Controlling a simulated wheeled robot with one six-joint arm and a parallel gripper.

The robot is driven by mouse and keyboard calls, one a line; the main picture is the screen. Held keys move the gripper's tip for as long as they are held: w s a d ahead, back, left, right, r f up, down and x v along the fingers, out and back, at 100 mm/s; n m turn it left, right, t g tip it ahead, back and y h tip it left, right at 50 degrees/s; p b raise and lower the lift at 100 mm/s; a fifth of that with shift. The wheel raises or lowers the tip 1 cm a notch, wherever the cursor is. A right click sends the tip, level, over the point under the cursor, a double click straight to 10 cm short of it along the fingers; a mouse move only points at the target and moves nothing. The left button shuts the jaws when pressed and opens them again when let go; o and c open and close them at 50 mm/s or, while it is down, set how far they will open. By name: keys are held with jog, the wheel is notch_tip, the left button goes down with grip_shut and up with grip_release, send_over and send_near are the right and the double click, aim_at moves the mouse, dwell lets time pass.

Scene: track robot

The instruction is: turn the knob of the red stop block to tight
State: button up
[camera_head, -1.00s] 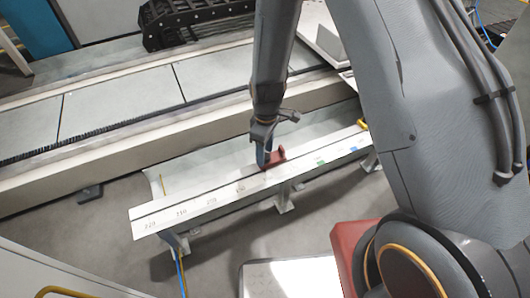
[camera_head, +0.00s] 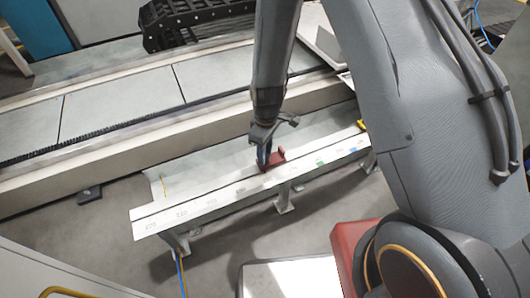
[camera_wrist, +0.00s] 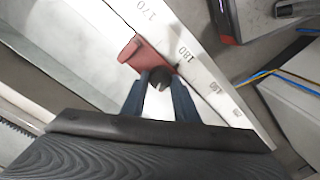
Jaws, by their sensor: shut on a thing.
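The red stop block (camera_head: 276,158) sits on the white ruled rail (camera_head: 200,206), around its middle. In the wrist view the red block (camera_wrist: 133,50) lies beside the printed 180 mark. Its dark round knob (camera_wrist: 159,77) shows between my two blue-grey fingers. My gripper (camera_wrist: 158,86) is shut on the knob from above; in the head view my gripper (camera_head: 264,160) reaches down to the block. The fingers hide the sides of the knob, and no mark for tight or loose can be made out.
The rail stands on legs, with green (camera_head: 320,163) and blue marks to the right of the block. A long pale machine bed (camera_head: 120,105) runs behind it. A white-topped box (camera_head: 290,278) stands in front. The rail left of the block is clear.

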jog(key=m+p, duration=0.4)
jog(key=m, duration=0.2)
jog(key=shift+d+r+m, duration=0.1)
jog(key=shift+m, duration=0.3)
jog(key=m+p, duration=0.3)
jog(key=m, duration=0.3)
jog(key=shift+t+p, duration=0.3)
jog(key=shift+p, duration=0.05)
jog(key=m+p, duration=0.3)
jog(key=m, duration=0.2)
jog(key=shift+s+m, duration=0.1)
jog(key=shift+m, duration=0.3)
jog(key=shift+m+p, duration=1)
jog(key=shift+m, duration=1.1)
jog(key=o, duration=1.1)
jog(key=shift+c, duration=0.2)
